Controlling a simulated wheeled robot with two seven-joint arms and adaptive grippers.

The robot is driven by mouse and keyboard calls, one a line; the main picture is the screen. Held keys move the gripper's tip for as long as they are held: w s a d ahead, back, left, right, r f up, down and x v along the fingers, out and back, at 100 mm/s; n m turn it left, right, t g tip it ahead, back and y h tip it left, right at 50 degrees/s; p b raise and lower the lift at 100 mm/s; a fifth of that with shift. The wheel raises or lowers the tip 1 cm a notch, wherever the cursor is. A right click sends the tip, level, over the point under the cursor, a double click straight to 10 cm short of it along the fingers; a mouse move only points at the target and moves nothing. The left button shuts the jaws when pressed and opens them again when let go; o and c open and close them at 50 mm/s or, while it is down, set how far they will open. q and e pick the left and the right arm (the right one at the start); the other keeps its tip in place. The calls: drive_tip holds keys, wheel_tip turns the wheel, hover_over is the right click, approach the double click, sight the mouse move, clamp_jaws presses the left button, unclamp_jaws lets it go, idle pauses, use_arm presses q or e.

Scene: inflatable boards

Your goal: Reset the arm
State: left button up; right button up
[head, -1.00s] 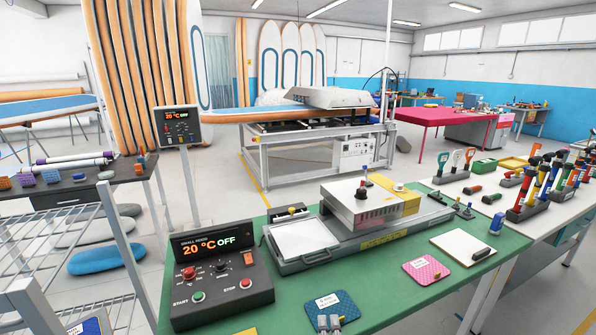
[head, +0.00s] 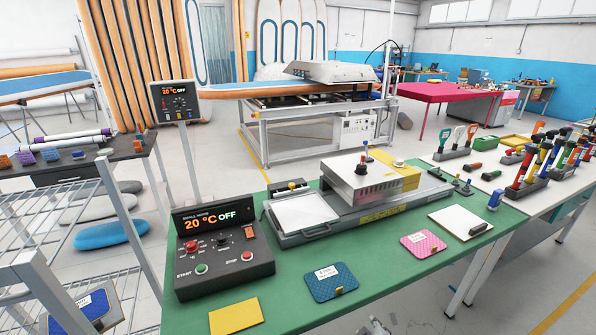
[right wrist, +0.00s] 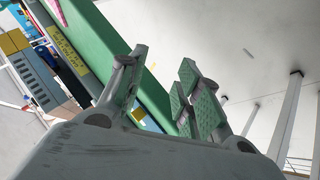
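My right gripper shows in the right wrist view (right wrist: 160,88) with its two fingers spread apart and nothing between them. The green bench's edge lies behind it and floor shows beyond. In the head view only a small grey tip, probably of this gripper, shows at the bottom edge (head: 377,327), in front of the green bench (head: 400,280). The rest of that arm is out of the picture. My left gripper is in neither view now.
On the bench stand a control box (head: 222,252) reading 20 °C OFF, a small press (head: 365,190), and blue (head: 332,283), pink (head: 423,244) and yellow (head: 235,316) mats. A wire rack (head: 60,215) stands left. Floor is clear beyond the bench's right front edge.

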drive_tip(key=shift+s+d+f+m+g+y, duration=1.55)
drive_tip(key=shift+s+m+g, duration=1.3)
drive_tip(key=shift+s, duration=2.35)
wheel_tip(320, 180, down, 32)
drive_tip(key=s+d, duration=0.1)
drive_tip(key=d, duration=0.1)
drive_tip(key=s+d+f+g, duration=0.1)
drive_tip(key=s+d+f, duration=0.3)
drive_tip(key=s+f, duration=0.6)
drive_tip(key=s+d+f+h, duration=0.1)
drive_tip(key=s+d+f, duration=0.3)
drive_tip(key=s+f, duration=0.6)
drive_tip(key=shift+s+d+f+g, duration=0.15)
drive_tip(key=shift+s+g, duration=0.2)
drive_tip(key=shift+s, duration=0.35)
drive_tip(key=shift+s+h, duration=0.1)
drive_tip(key=shift+h, duration=0.15)
